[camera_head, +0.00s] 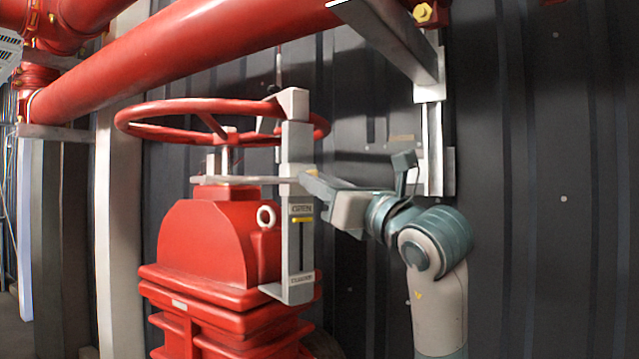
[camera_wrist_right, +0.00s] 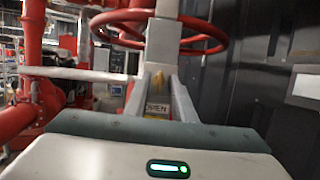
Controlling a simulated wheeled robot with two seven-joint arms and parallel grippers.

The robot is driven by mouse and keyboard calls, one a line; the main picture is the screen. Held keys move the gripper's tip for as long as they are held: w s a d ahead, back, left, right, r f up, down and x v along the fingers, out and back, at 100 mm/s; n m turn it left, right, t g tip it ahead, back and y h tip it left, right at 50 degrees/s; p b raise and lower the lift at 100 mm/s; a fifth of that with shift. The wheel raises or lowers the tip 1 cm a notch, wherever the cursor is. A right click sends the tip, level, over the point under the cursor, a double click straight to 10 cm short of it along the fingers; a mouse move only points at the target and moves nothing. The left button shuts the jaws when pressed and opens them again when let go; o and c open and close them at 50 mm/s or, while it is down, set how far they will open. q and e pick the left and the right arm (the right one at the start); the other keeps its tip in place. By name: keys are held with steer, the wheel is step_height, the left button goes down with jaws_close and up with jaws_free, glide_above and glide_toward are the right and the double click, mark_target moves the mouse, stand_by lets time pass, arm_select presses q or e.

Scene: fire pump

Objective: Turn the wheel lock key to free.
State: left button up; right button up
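The red handwheel (camera_head: 222,112) sits on top of the red valve body (camera_head: 207,243). A grey upright lock bracket (camera_head: 297,150) stands at the wheel's right side, with an OPEN label (camera_head: 301,209) and a yellow marker (camera_head: 303,219). My right gripper (camera_head: 312,178) reaches the bracket from the right, above the label. My left gripper is out of view.
A thick red pipe (camera_head: 190,55) runs across above the wheel. A grey metal support (camera_head: 433,145) stands on the dark ribbed wall (camera_head: 540,200) behind my right arm. A light grey bar (camera_head: 235,180) runs left from the bracket below the wheel. The space on the right is clear.

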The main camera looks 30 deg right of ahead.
steer(key=shift+s+f, duration=0.1)
